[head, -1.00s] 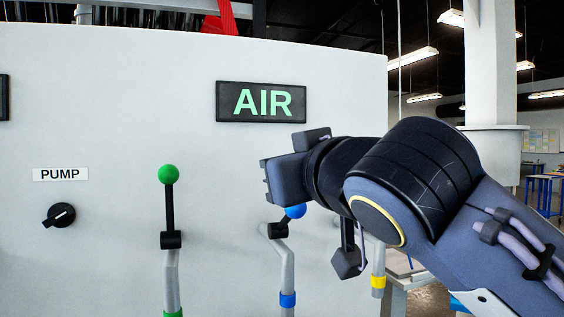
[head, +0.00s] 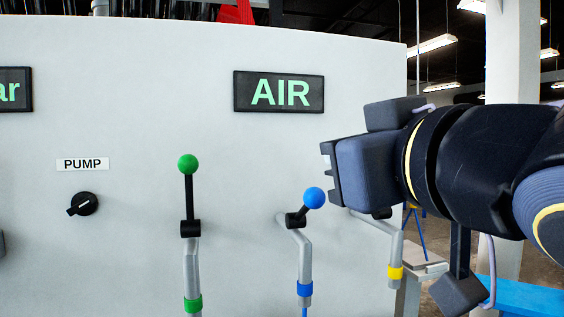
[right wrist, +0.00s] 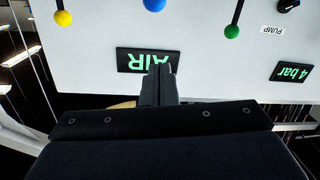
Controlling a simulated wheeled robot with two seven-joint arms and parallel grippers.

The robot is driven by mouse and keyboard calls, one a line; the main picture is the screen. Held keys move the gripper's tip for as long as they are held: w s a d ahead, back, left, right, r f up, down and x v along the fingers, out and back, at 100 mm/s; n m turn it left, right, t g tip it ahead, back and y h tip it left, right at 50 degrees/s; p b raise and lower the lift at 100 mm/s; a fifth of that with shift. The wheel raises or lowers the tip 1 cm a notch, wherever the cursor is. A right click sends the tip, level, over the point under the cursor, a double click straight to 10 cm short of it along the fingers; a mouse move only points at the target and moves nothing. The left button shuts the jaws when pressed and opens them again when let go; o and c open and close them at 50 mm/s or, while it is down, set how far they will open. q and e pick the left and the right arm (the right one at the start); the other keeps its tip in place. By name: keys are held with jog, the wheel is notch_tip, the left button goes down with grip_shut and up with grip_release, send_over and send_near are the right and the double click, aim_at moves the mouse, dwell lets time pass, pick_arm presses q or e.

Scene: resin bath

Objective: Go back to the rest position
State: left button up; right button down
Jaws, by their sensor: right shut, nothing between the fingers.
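My right gripper (head: 328,172) reaches in from the right in the head view, in front of the pale panel (head: 130,210). In the right wrist view its fingers (right wrist: 158,86) are together with nothing between them, overlapping the AIR display (right wrist: 134,60). It is just right of the blue-knobbed lever (head: 314,198), with a visible gap in the picture. That lever leans right. The green-knobbed lever (head: 188,163) stands upright. The yellow-banded lever (head: 395,272) is partly hidden behind my right arm; its yellow knob (right wrist: 63,18) shows in the right wrist view. My left gripper is out of view.
The AIR display (head: 279,92) is on the upper panel. A PUMP label (head: 83,164) and black rotary knob (head: 83,204) are at left. A second display (head: 14,89) is cut off at the edge; it reads 4 bar in the wrist view. A white column (head: 512,60) stands at right.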

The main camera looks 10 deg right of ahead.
jog(key=w+d+f+g+h+p, duration=0.1)
jog(key=d+f+g+p, duration=0.25)
jog(key=f, duration=0.75)
jog(key=w+d+f+g+p, duration=0.1)
jog(key=d+f+g+p, duration=0.2)
jog(key=f, duration=0.8)
jog(key=s+f+m+g+y+p, duration=0.1)
jog(key=s+f+m+g, duration=0.1)
jog(key=s+f, duration=0.3)
jog(key=s+f+m+g+y+p, duration=0.2)
jog(key=s+f, duration=0.3)
jog(key=f, duration=0.8)
jog(key=shift+a+m+g, duration=0.35)
jog(key=shift+m+g, duration=0.15)
jog(key=shift+g, duration=0.25)
